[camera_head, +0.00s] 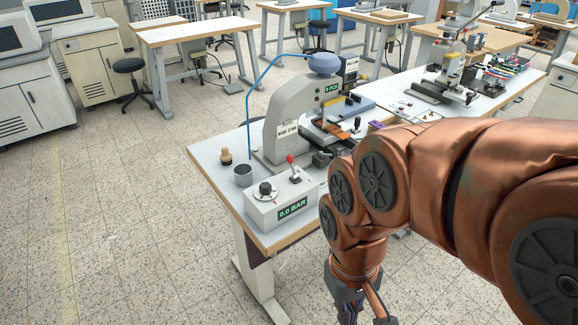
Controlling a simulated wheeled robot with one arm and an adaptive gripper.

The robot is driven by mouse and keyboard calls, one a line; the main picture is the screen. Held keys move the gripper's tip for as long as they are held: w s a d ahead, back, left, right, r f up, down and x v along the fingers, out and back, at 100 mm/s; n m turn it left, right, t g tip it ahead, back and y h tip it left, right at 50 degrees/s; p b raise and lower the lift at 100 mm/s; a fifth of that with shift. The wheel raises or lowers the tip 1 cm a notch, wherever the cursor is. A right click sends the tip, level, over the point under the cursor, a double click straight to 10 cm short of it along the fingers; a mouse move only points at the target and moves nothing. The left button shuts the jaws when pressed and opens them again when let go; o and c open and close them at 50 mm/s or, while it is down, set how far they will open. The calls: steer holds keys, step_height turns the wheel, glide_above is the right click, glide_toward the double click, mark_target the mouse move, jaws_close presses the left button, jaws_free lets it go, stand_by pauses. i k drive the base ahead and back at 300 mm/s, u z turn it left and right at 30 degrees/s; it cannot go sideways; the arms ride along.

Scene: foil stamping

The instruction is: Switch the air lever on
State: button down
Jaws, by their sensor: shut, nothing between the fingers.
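The air lever (292,168) has a red knob and stands on top of a white control box (262,212), leaning slightly to the left. The box sits at the near corner of the press table, and its green display (292,209) reads 0.0 BAR. A black round knob (265,192) is on the box, left of the lever. My gripper (347,314) hangs at the bottom edge of the view, right of and nearer than the box, apart from the lever. It is shut and empty; its fingertips are cut off by the frame.
A grey stamping press (291,117) with a blue hose (249,105) stands behind the box. A metal cup (243,175) and a wooden-handled stamp (226,157) are to its left. My copper arm covers the table's right part.

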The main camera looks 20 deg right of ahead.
mark_target(290, 158)
steer(key=u, duration=0.1)
steer(key=k, duration=0.4)
steer(key=u, duration=0.65)
steer(key=k, duration=0.95)
steer(key=i, duration=0.4)
steer(key=z, duration=0.65)
steer(key=i, duration=1.4)
steer(key=u, duration=0.65)
